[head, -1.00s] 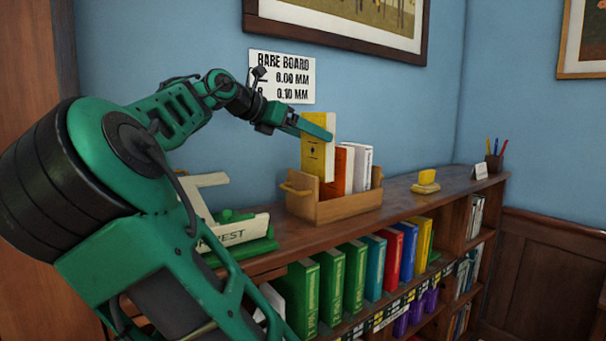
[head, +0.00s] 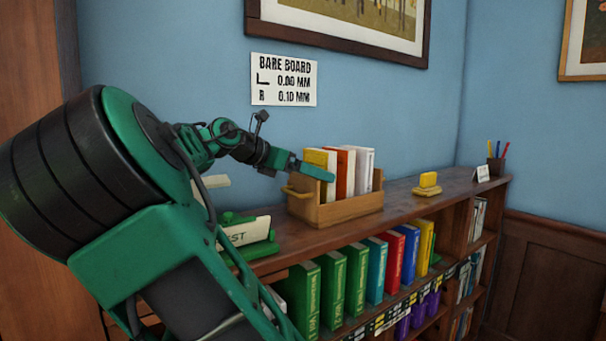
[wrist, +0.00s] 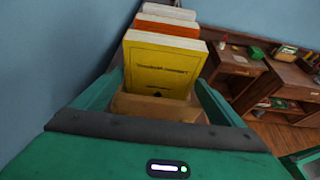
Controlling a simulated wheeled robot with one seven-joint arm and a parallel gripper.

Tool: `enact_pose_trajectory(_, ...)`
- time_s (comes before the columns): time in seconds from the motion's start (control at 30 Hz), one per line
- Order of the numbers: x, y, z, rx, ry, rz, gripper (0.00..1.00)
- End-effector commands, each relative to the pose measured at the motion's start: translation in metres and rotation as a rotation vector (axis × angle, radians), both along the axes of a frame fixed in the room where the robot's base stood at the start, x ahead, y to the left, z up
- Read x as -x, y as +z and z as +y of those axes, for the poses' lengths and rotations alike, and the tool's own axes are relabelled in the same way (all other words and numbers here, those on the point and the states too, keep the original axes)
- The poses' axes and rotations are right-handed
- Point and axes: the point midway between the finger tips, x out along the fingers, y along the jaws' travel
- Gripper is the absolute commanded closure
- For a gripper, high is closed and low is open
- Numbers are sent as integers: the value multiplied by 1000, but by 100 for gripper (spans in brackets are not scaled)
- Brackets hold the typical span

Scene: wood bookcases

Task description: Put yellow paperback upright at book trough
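The yellow paperback (head: 320,160) stands upright in the left end of the wooden book trough (head: 345,208), beside the orange-red book (head: 345,172). In the wrist view its yellow cover (wrist: 162,70) faces me, with dark title print. My gripper (head: 318,172) reaches over the trough's left end. In the wrist view my gripper (wrist: 160,82) has one green finger at each side edge of the paperback, and both seem to touch it. The trough's end wall (wrist: 155,107) shows below the cover. The book's bottom edge is hidden, so whether it rests on the trough floor cannot be seen.
White books (head: 363,172) stand at the right in the trough. A green stand with a sign (head: 245,235) is left of it on the bookcase top. A yellow block (head: 428,180), a small card (head: 482,173) and a pencil cup (head: 496,165) are to the right.

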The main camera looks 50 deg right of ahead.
Motion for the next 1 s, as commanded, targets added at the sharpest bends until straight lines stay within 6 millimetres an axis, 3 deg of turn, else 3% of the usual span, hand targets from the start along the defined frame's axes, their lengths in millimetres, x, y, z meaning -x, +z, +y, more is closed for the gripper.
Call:
enact_pose_trajectory(0.33,-2,3,4,3,2,0,0)
enact_pose_trajectory(0.7,-13,24,53,5,1,-2,0)
enact_pose_trajectory(1.0,-17,30,68,2,1,0,0)
